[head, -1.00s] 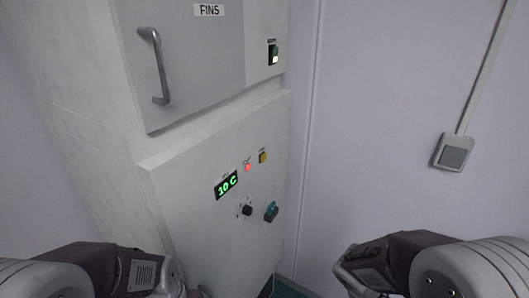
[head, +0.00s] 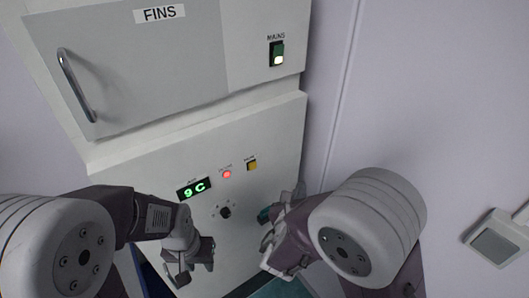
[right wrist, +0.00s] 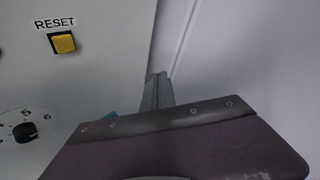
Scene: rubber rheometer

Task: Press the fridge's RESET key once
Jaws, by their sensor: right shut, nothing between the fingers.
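The fridge (head: 130,165) is a pale cabinet. The yellow RESET key (head: 252,165) sits on its lower panel, right of a red lamp (head: 227,174). In the right wrist view the key (right wrist: 63,43) is at upper left, under its RESET label, uncovered. My right gripper (head: 297,188) is shut and empty at the panel's right edge, to the right of and below the key, apart from it in the picture. Its finger (right wrist: 158,78) points up in the right wrist view. My left gripper (head: 193,272) is low in front of the panel, its fingers apart.
The panel also bears a green display (head: 194,188) reading 9 C, a black knob (head: 225,212) and a teal part (head: 264,215) partly behind my right gripper. A MAINS switch (head: 277,54) is above. A wall switch (head: 494,240) is at right.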

